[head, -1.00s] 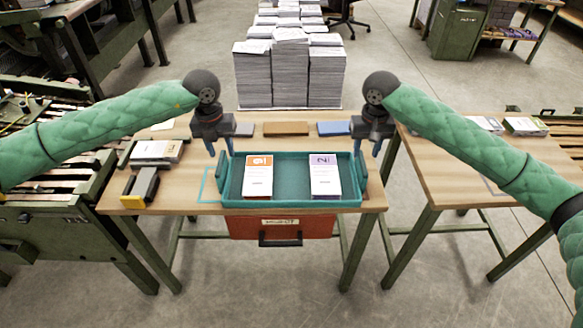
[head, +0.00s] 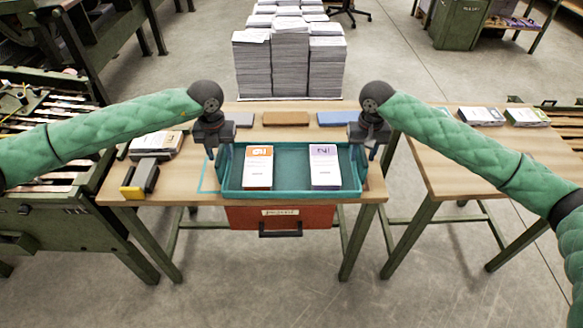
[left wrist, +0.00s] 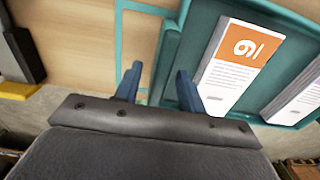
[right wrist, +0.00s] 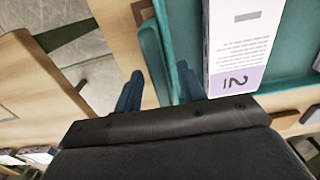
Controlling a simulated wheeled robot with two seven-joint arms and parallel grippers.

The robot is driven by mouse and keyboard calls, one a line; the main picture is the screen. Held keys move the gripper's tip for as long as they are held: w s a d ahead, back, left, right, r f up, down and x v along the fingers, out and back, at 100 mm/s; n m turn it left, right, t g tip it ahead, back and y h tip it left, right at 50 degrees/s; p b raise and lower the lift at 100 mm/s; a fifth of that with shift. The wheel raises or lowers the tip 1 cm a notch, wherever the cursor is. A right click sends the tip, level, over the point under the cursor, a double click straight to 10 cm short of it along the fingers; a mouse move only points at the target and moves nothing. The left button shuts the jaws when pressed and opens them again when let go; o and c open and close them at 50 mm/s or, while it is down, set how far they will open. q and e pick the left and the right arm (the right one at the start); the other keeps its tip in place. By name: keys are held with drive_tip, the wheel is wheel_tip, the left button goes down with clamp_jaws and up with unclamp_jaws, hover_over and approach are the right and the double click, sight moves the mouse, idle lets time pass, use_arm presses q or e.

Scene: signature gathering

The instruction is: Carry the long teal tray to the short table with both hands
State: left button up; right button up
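The long teal tray (head: 292,194) rests on the middle wooden table, holding an orange-labelled stack (head: 258,168) on the left and a purple-labelled stack (head: 325,167) on the right. My left gripper (head: 212,153) is lowered at the tray's left end. In the left wrist view its fingers (left wrist: 159,86) are apart, with the tray's raised end handle (left wrist: 166,62) between them. My right gripper (head: 367,152) is at the right end. In the right wrist view its fingers (right wrist: 158,86) are apart around the other end handle (right wrist: 153,58). Gaps show beside both handles.
A second wooden table (head: 450,165) stands to the right, with booklet stacks at its back. A yellow-and-black tool (head: 139,180) lies left of the tray. Small blocks (head: 286,118) line the back edge. A red drawer box (head: 280,216) hangs below. Tall paper stacks (head: 290,60) stand behind.

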use_arm(q)
drive_tip(key=shift+f, duration=1)
use_arm(e)
drive_tip(key=shift+f, duration=1.05)
use_arm(q)
drive_tip(key=shift+c, duration=0.4)
use_arm(e)
drive_tip(key=shift+c, duration=0.4)
use_arm(q)
drive_tip(key=c, duration=0.7)
use_arm(e)
drive_tip(key=c, duration=0.7)
use_arm(q)
clamp_jaws()
use_arm(e)
drive_tip(key=shift+d, duration=0.1)
clamp_jaws()
use_arm(q)
drive_tip(key=shift+a+r, duration=0.1)
